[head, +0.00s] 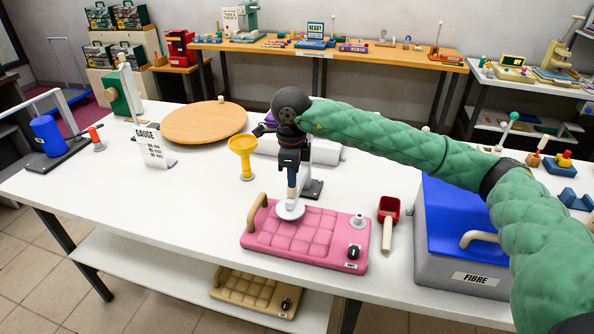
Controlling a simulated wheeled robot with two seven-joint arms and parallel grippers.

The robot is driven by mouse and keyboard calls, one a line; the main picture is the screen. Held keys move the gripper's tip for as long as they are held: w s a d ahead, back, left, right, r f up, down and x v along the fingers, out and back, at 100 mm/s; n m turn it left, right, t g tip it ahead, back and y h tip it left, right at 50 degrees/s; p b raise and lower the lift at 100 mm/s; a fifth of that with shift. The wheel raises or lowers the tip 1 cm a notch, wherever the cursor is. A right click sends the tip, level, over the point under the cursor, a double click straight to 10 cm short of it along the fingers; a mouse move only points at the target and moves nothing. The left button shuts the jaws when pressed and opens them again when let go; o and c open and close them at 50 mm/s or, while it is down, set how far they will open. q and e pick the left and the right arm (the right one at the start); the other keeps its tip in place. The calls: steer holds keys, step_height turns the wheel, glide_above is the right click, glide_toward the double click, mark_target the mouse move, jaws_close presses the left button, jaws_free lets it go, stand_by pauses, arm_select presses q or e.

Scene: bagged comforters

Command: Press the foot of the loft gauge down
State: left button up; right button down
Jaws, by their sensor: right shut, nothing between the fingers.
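The loft gauge's round white foot (290,211) is over the back left part of a pink quilted pad (310,238); I cannot tell if it is pressed into the quilting. My right gripper (292,190) comes down from above, shut and empty, with its fingertips at the top of the foot. Whether they touch it is hard to tell. My right gripper and wrist hide much of the gauge; a dark base (315,190) shows just behind. My left gripper is not in view.
A yellow funnel-like cup (243,155) stands left of my gripper. A red scoop (388,212) and a grey bin with a blue top (460,225) are to the right. A round wooden board (203,122) lies at the back left. The white table's front left is clear.

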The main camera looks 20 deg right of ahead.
steer(key=shift+f+b, duration=0.6)
steer(key=shift+b, duration=1.35)
stand_by(1.9)
steer(key=shift+r, duration=0.1)
steer(key=shift+r+p, duration=0.4)
steer(key=shift+r, duration=2.55)
steer(key=shift+r, duration=0.1)
